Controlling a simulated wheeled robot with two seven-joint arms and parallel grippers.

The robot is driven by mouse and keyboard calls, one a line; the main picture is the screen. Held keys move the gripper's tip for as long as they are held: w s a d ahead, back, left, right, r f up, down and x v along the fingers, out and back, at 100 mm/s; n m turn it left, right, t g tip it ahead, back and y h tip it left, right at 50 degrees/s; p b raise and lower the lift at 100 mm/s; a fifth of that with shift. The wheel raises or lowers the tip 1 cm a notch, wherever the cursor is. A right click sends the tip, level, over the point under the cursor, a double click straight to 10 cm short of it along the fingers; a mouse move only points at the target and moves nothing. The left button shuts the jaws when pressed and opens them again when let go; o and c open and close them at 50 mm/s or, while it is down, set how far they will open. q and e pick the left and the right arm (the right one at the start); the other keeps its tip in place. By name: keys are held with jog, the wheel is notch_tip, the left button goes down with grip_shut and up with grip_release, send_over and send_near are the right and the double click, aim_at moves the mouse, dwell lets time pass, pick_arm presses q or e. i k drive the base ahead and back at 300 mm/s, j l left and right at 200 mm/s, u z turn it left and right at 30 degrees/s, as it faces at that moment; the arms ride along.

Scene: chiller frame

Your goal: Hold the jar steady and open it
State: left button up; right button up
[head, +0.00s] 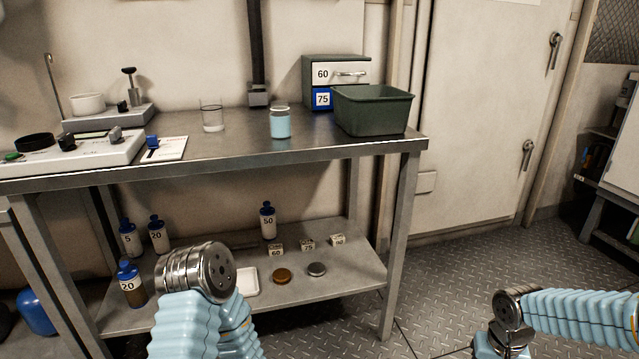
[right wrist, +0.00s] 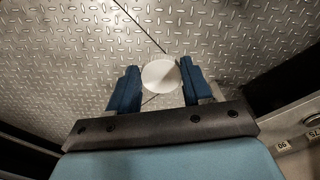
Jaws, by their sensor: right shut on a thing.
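A small jar with light blue contents (head: 280,123) stands upright on the metal table, left of the green bin. Its top looks clear or greyish; I cannot tell from here whether a lid is on it. My right gripper (right wrist: 160,84) shows in the right wrist view, its two blue fingers shut on a round white disc (right wrist: 160,74), which looks like a lid. It is above the patterned metal floor, away from the jar. My left arm shows in the head view, but its gripper is not in view. Nothing touches the jar.
The table (head: 330,146) also holds a clear glass (head: 212,115), the green bin (head: 373,111), a drawer box (head: 336,70) and lab devices at left. The lower shelf (head: 335,290) carries bottles, numbered blocks and two round lids. The floor at right is open.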

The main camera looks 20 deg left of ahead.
aim_at(281, 117)
jog(key=i+u, duration=0.2)
jog(key=u, duration=0.15)
jog(key=i+l+u, duration=0.15)
jog(key=u, duration=0.2)
jog(key=i+l+u, duration=0.1)
jog(key=u, duration=0.25)
jog(key=i+l, duration=0.05)
jog(key=i, duration=0.05)
